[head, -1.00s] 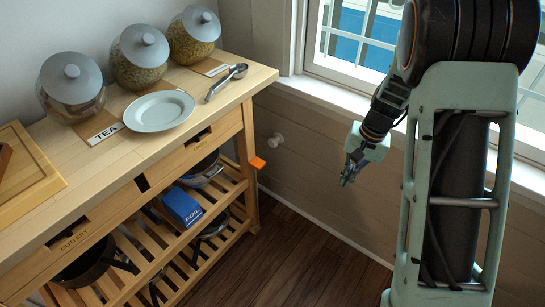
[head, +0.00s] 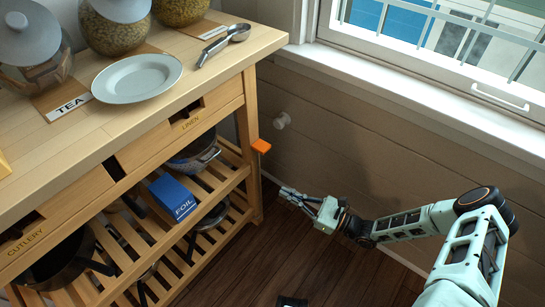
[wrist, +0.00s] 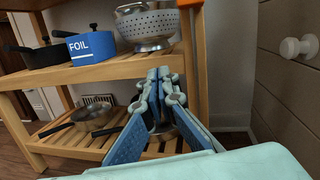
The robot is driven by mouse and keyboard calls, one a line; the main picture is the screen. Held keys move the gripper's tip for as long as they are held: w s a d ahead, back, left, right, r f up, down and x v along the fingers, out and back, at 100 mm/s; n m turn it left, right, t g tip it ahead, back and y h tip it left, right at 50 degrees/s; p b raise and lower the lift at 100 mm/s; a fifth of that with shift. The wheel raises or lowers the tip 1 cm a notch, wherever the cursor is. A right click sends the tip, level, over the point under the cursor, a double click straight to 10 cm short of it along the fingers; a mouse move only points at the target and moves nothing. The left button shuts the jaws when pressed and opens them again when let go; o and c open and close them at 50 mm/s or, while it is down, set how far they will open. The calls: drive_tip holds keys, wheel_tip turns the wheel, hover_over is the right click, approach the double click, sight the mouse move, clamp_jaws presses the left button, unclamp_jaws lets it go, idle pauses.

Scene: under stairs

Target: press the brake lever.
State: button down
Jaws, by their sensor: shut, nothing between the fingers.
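An orange tab (head: 261,146), which looks like the brake lever, sticks out from the right front leg of the wooden cart (head: 250,120). In the wrist view, only a bit of the orange tab (wrist: 190,4) shows at the top edge. My gripper (head: 284,192) is shut and empty. It is below and slightly right of the tab in the head view, apart from it. In the wrist view, my gripper (wrist: 159,76) points toward the cart's shelves, with the tab above and right of its fingertips.
A round white knob (head: 282,120) sits on the wall right of the cart. The cart holds a plate (head: 138,78), a scoop (head: 222,45), a blue foil box (head: 173,197), a colander (wrist: 148,28) and several pans. Dark floor is clear right of the cart.

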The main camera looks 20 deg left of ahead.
sight(267, 150)
drive_tip(key=w+m+t, duration=0.1)
drive_tip(key=w+t, duration=0.1)
drive_tip(key=w+d+m+t, duration=0.1)
drive_tip(key=w+m+t, duration=0.1)
drive_tip(key=shift+r+m, duration=0.15)
drive_tip(key=shift+m, duration=0.15)
drive_tip(key=w+a+r+b, duration=0.3)
drive_tip(key=a+r, duration=0.3)
drive_tip(key=a, duration=0.3)
drive_tip(key=shift+w+r, duration=0.2)
drive_tip(key=shift+w, duration=0.15)
drive_tip(key=shift+r, duration=0.1)
drive_tip(key=shift+r+p, duration=1.15)
drive_tip(key=shift+p, duration=0.1)
